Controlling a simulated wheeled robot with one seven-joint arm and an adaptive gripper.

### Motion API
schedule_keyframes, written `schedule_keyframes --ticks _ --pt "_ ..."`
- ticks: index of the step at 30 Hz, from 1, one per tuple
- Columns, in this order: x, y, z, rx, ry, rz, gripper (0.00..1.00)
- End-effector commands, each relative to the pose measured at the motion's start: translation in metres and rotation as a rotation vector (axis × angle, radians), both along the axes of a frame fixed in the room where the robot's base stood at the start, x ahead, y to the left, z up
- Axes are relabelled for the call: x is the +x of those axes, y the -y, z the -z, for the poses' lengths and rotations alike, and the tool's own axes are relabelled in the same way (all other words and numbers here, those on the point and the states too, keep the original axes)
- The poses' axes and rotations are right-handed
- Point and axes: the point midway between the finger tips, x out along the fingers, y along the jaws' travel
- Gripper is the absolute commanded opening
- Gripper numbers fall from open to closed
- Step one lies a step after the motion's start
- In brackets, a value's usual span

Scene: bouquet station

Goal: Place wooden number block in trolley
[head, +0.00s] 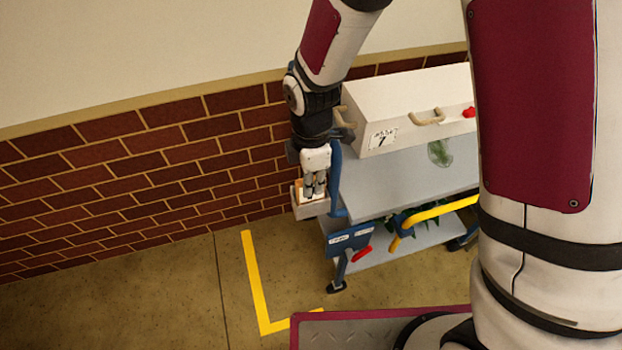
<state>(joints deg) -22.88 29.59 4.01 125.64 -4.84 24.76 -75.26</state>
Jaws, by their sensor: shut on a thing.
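The trolley (395,185) stands against the brick wall, with a grey top, a lower shelf and blue posts. My gripper (314,195) points down at the trolley's left end, just outside the blue post. It is shut on a small pale tan block, which I take for the wooden number block (302,188). The fingers hide most of it, and no number can be read. A small pale box or tray (309,209) shows right under the fingers. I cannot tell whether the block touches it.
A white case (410,110) with handles and a "7" label sits on the trolley top, beside a green sprig (440,152). Floor at left is clear, with yellow tape (254,285).

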Motion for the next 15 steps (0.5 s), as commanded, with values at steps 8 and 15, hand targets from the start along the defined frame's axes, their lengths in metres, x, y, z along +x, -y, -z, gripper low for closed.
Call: schedule_keyframes --ticks 8,15 --pt "0.0003 0.0 0.0034 0.0 -0.001 -0.001 0.0" --pt "-0.0005 0.0001 0.0058 -0.001 -0.002 -0.001 0.36"
